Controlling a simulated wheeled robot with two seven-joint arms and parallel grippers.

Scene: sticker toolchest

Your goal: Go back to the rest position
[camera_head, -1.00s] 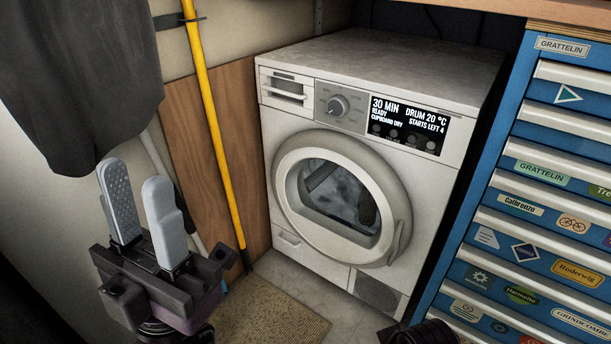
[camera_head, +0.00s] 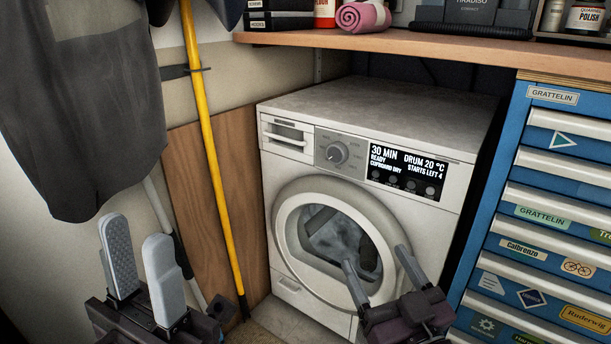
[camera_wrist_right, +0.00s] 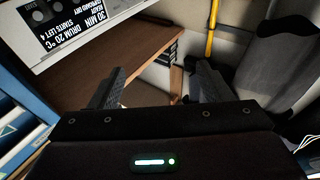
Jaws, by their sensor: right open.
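My left gripper (camera_head: 141,268) is at the lower left of the head view, in front of the wall and below a hanging dark garment. Its two grey fingers stand apart, with nothing between them. My right gripper (camera_head: 382,275) is at the lower right, in front of the dryer's round door. Its fingers are apart and empty, and both also show in the right wrist view (camera_wrist_right: 155,88). The dryer (camera_head: 380,115) is white, its door is closed, and its display reads 30 MIN, READY.
A blue drawer cabinet (camera_head: 517,140) with stickers stands right of the dryer. A wooden shelf (camera_head: 420,42) holds a rolled pink towel (camera_head: 363,17) and boxes. A yellow pole (camera_head: 209,130) and the dark garment (camera_head: 85,110) are at the left.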

